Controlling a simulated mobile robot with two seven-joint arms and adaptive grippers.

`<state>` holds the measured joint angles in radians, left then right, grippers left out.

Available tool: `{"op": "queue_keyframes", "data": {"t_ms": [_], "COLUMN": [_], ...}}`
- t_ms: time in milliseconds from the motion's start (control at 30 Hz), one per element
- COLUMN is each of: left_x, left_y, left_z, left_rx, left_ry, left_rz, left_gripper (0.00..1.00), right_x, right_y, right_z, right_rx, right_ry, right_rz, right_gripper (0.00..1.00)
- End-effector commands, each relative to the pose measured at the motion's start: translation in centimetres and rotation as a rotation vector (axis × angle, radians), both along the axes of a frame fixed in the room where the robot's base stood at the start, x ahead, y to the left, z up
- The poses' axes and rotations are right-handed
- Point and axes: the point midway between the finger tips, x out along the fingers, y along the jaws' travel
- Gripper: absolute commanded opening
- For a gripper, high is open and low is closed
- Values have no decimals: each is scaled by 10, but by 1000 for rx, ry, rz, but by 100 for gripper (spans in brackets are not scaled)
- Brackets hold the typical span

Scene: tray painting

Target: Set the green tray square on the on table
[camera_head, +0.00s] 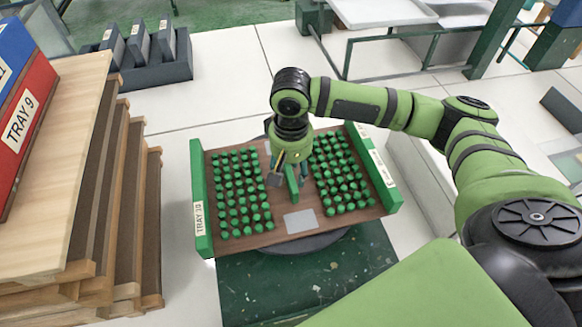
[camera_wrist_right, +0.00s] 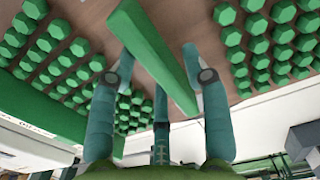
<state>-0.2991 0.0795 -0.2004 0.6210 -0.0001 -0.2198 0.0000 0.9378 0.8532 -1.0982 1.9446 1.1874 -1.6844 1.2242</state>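The green tray (camera_head: 202,215) has green end walls, a brown base with rows of green knobs, and a green bar handle (camera_head: 292,182) in the middle. It lies turned at an angle on a dark round stand (camera_head: 305,243) above a paint-spotted green table (camera_head: 310,285). My right gripper (camera_head: 290,172) is down over the tray's middle. In the right wrist view its fingers (camera_wrist_right: 160,65) are spread on either side of the handle (camera_wrist_right: 155,55), which runs diagonally between them. A gap shows on the right finger's side. My left gripper is not in view.
Stacked wooden boards (camera_head: 135,200) stand close on the left, with red (camera_head: 28,125) and blue trays on top. A dark rack (camera_head: 140,62) stands behind them. White shelving with a green frame (camera_head: 385,45) stands at the back right. Pale floor lies between.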

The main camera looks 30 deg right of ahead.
Motion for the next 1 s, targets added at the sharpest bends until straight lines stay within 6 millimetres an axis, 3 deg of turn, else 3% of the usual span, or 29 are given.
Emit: {"op": "queue_keyframes", "data": {"t_ms": [133,267,700,1000], "left_x": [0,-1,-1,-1], "left_y": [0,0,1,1], "left_z": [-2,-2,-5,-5], "left_rx": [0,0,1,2], "left_ry": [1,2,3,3], "left_rz": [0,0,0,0], "left_gripper": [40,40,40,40], "right_x": [1,1,1,0], "right_y": [0,1,1,0], "right_z": [2,16,104,123], "right_rx": [0,2,2,0], "right_ry": [-2,-4,-5,0], "right_rz": [0,0,1,-1], "right_gripper": [48,48,48,48]}}
